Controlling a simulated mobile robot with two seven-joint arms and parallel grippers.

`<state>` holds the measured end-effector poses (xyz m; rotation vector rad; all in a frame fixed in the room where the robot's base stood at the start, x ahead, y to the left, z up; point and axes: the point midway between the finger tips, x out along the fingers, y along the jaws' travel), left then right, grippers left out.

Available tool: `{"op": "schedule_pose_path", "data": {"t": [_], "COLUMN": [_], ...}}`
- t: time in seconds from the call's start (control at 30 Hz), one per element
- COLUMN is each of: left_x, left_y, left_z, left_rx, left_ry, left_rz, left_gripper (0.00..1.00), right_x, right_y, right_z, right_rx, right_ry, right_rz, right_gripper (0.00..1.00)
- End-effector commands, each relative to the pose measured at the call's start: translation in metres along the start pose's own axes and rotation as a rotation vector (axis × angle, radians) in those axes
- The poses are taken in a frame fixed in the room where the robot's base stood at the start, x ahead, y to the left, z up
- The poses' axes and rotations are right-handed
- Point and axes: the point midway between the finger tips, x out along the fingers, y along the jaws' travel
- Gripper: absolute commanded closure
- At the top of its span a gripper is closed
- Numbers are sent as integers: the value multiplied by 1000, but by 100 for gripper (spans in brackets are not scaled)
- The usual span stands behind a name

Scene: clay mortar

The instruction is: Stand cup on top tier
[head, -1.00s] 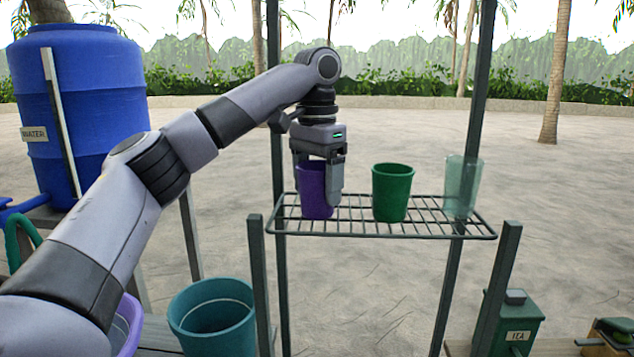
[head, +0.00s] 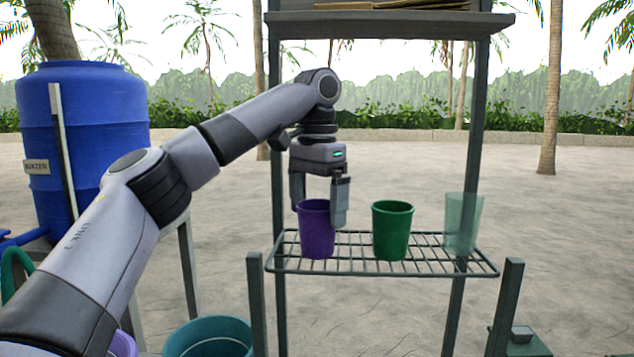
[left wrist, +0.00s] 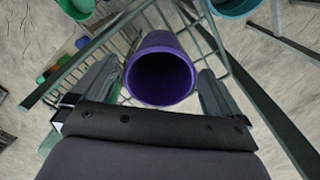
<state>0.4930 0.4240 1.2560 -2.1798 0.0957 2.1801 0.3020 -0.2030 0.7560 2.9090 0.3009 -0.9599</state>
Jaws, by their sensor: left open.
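A purple cup (head: 316,232) stands upright on the left part of the wire rack tier (head: 346,268). My left gripper (head: 322,206) is open above it, with its fingers at either side of the cup's rim. In the left wrist view the purple cup (left wrist: 160,72) lies between the spread fingers of my left gripper (left wrist: 162,90), and its dark inside faces the camera. A green cup (head: 392,230) and a clear greenish cup (head: 464,222) stand to the right on the same tier. My right gripper is not in view.
A solid shelf (head: 390,24) with flat items on it spans the posts above the rack. A blue water barrel (head: 85,140) stands at the left. A teal bucket (head: 208,338) and a green box (head: 522,342) are lower down.

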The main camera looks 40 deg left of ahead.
Motion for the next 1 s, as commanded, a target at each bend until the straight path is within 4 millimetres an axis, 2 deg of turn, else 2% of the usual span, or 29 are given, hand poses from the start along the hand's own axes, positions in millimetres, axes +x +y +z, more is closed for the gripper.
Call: {"op": "schedule_pose_path", "data": {"t": [0.17,0.4,1.0], "left_x": [-23,-39,-45], "left_y": [0,0,0], "left_z": [0,0,0], "left_rx": [-1,0,1], "left_ry": [4,0,0], "left_rz": [-3,-2,-1], "left_gripper": [0,0,0], "right_x": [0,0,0], "right_y": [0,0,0], "right_z": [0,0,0], "right_rx": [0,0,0], "right_ry": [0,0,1], "right_rz": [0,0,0], "right_gripper": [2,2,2]}}
